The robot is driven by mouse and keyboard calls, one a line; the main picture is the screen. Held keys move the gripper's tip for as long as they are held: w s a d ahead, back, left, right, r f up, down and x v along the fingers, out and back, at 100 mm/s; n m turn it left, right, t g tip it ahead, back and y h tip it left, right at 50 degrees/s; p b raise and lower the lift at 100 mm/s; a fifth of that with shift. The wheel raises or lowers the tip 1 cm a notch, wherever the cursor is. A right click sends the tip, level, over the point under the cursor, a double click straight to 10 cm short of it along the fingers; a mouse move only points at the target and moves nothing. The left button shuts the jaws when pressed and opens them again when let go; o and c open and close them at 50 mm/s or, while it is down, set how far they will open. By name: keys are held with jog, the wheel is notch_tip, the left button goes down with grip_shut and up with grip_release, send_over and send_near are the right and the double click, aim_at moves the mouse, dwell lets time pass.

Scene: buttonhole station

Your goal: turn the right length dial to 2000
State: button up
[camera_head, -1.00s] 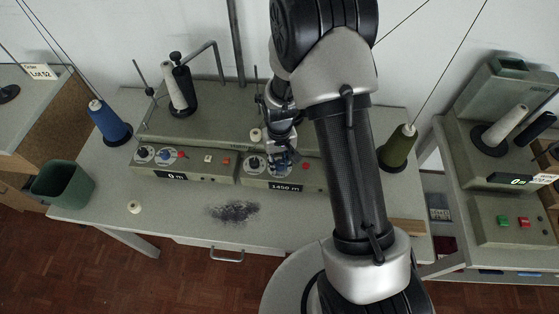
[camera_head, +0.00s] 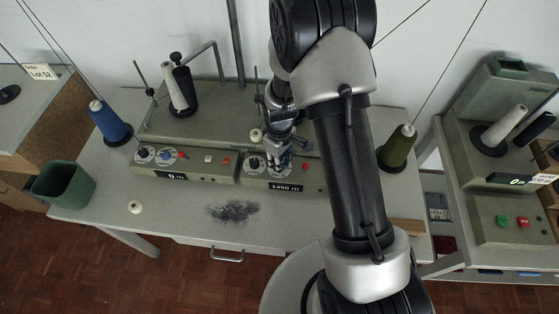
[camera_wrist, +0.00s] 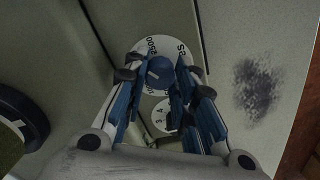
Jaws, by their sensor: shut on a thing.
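The right length dial has a blue knob (camera_wrist: 160,72) at the centre of a white numbered disc (camera_wrist: 142,47), clear in the wrist view. My gripper (camera_wrist: 158,78) has its blue-padded fingers on either side of this knob and is shut on it. In the head view my gripper (camera_head: 284,160) comes down over the right control box and hides most of the dial. The right display (camera_head: 286,188) below it reads 1450 m. Part of the disc's numbering is covered by my fingers.
A smaller numbered dial (camera_wrist: 161,116) lies between my fingers. A black knob (camera_head: 254,162) stands left of my gripper. The left box's display (camera_head: 171,175) reads 0 m. A green thread cone (camera_head: 398,148) stands to the right.

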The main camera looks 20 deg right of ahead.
jog(key=shift+n, duration=0.7)
jog(key=o, duration=1.1)
jog(key=shift+r, duration=0.1)
notch_tip(320, 180, up, 12)
jog(key=shift+f, duration=0.1)
dwell(0.3)
